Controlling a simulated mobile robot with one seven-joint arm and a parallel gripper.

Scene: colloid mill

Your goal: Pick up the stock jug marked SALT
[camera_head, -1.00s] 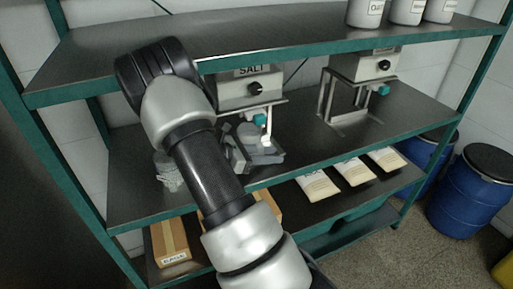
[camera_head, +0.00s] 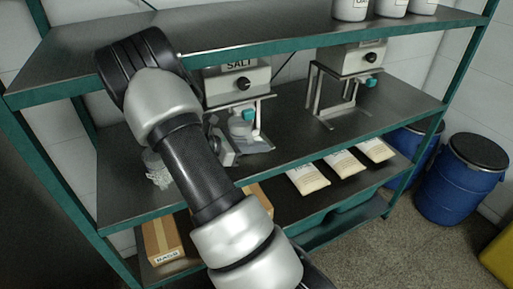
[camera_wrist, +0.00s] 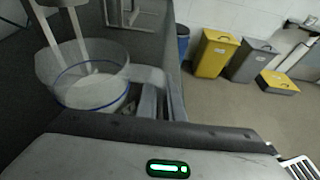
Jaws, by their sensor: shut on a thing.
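A clear jug (camera_wrist: 88,85) with a blue line around it and pale contents fills the left of the wrist view. My gripper (camera_wrist: 158,98) is shut on its handle (camera_wrist: 148,76), at the jug's right side. In the head view the jug (camera_head: 240,124) shows below the tap of a dispenser (camera_head: 236,84) marked SALT, with my gripper (camera_head: 222,146) to its left and my arm partly in front. The jug looks upright. I see no label on the jug itself. I cannot tell whether its base touches the shelf.
A second dispenser (camera_head: 350,60) stands to the right on the same shelf (camera_head: 390,95). Another clear vessel (camera_head: 157,170) is at the left, partly behind my arm. Pale bags (camera_head: 308,178) and boxes (camera_head: 162,238) lie below. Blue drums (camera_head: 460,180) stand at the right.

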